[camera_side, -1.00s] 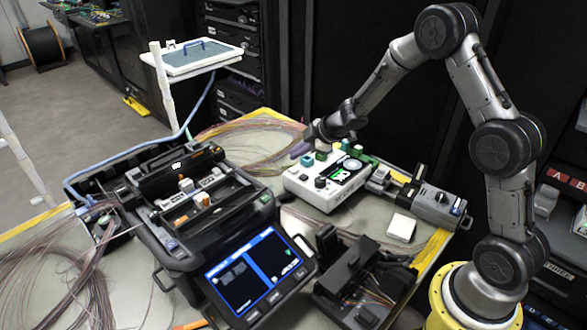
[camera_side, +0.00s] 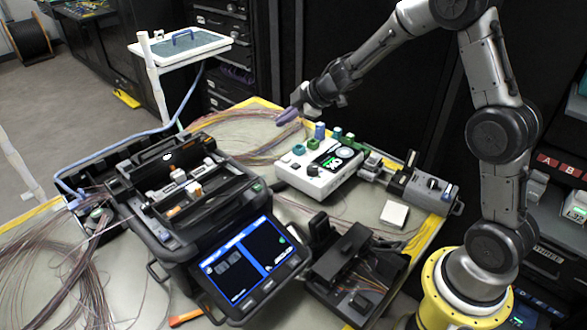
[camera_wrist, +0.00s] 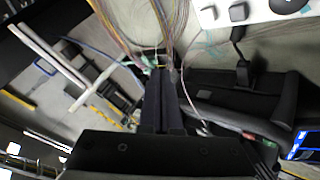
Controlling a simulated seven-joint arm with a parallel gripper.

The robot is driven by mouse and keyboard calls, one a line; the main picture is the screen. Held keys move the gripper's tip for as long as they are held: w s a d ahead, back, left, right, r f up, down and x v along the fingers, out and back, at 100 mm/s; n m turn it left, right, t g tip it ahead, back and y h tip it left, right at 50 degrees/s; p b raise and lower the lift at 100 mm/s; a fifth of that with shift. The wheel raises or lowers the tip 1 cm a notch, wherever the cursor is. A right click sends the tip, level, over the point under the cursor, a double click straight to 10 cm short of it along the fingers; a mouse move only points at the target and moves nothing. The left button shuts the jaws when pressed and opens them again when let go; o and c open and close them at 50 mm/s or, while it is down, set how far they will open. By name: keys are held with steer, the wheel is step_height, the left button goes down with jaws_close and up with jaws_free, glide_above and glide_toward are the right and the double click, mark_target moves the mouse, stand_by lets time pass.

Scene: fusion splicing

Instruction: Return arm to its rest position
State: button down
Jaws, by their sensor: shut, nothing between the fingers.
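My gripper (camera_side: 289,117) is in the air above the back of the table, beyond and above the white box with knobs. Its purple-tipped fingers point down to the left, over the bundle of loose fibres. It is shut and holds nothing. In the wrist view, the dark closed fingers (camera_wrist: 166,100) point toward the fibre bundle (camera_wrist: 160,25). My arm reaches in from the right of the side view, its base at the table's right end.
The black splicer (camera_side: 180,195) with its lit screen (camera_side: 250,262) fills the table's left middle. The white box (camera_side: 318,180), a small grey device (camera_side: 420,188), a white card (camera_side: 394,214) and a black fixture (camera_side: 350,270) stand to its right. A raised white tray (camera_side: 180,48) stands behind.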

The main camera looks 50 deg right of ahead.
steer(key=s+a+r+m+t+h, duration=0.1)
steer(key=s+r+t, duration=0.15)
steer(key=r, duration=0.65)
steer(key=s+a+r+m+t, duration=0.1)
steer(key=s+a+r, duration=0.15)
steer(key=r, duration=0.65)
steer(key=s+d+r+m+h, duration=0.1)
steer(key=s+r+m, duration=0.15)
steer(key=s, duration=0.25)
steer(key=s+d+r+m+h, duration=0.1)
steer(key=s+r+m+h, duration=0.15)
steer(key=s, duration=0.25)
steer(key=s+a+f+m+g+y, duration=0.1)
steer(key=s+a+f+m+g, duration=0.1)
steer(key=s+f, duration=0.4)
steer(key=s+a+f+m+g+y, duration=0.1)
steer(key=s+f+g, duration=0.3)
steer(key=s, duration=1.3)
step_height(320, 180, down, 2)
steer(key=shift+s+a+f+m+g+y, duration=0.2)
steer(key=shift+a+m+g+y, duration=0.15)
steer(key=shift+a+m, duration=0.4)
